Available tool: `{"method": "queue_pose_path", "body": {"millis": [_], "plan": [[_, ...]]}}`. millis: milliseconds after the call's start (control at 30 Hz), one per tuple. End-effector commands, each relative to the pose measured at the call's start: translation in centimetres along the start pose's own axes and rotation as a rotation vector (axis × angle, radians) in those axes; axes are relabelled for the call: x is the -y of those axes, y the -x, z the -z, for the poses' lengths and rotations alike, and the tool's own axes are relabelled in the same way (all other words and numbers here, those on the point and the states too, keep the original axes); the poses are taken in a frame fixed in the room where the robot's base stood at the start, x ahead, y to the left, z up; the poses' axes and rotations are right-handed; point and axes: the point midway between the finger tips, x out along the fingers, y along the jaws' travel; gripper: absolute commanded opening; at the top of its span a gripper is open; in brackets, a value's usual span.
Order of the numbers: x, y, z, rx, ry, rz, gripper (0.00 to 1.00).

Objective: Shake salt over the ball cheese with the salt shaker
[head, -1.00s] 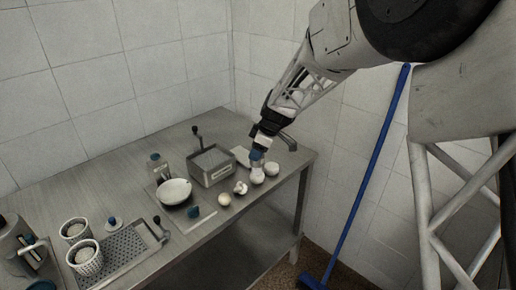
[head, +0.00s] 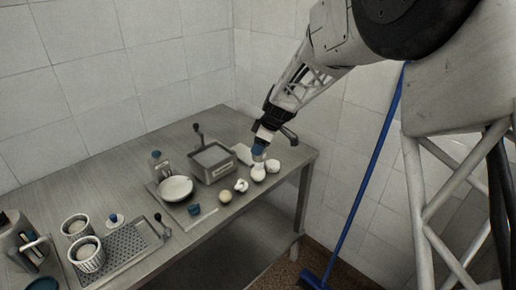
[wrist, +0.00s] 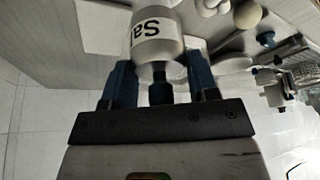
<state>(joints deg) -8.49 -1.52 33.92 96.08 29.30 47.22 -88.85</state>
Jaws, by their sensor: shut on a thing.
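My gripper (head: 259,151) is shut on the salt shaker (head: 258,172) near the right end of the table. In the wrist view the blue fingers of my gripper (wrist: 160,82) stand either side of the white, round-bodied salt shaker (wrist: 158,35), with part of a black "SA" label showing. I cannot tell whether its base touches the table. A cream ball (head: 225,197), which looks like the ball cheese, sits to the left of the shaker near the front edge. It also shows at the top right of the wrist view (wrist: 247,14).
A white lumpy item (head: 241,186) lies between ball and shaker; a white round item (head: 273,166) is close right of the shaker. A grey box with a crank (head: 212,162), a white bowl (head: 175,189) and a teal item (head: 194,210) stand left.

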Motion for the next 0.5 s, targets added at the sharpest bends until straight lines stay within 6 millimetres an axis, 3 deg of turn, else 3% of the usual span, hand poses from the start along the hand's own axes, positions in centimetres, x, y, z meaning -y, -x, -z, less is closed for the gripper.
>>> {"method": "queue_pose_path", "body": {"millis": [333,500], "plan": [[-0.1,0.1,0.0,0.000,0.000,-0.001,0.27],[0.8,0.1,0.1,-0.001,0.001,-0.001,0.27]]}}
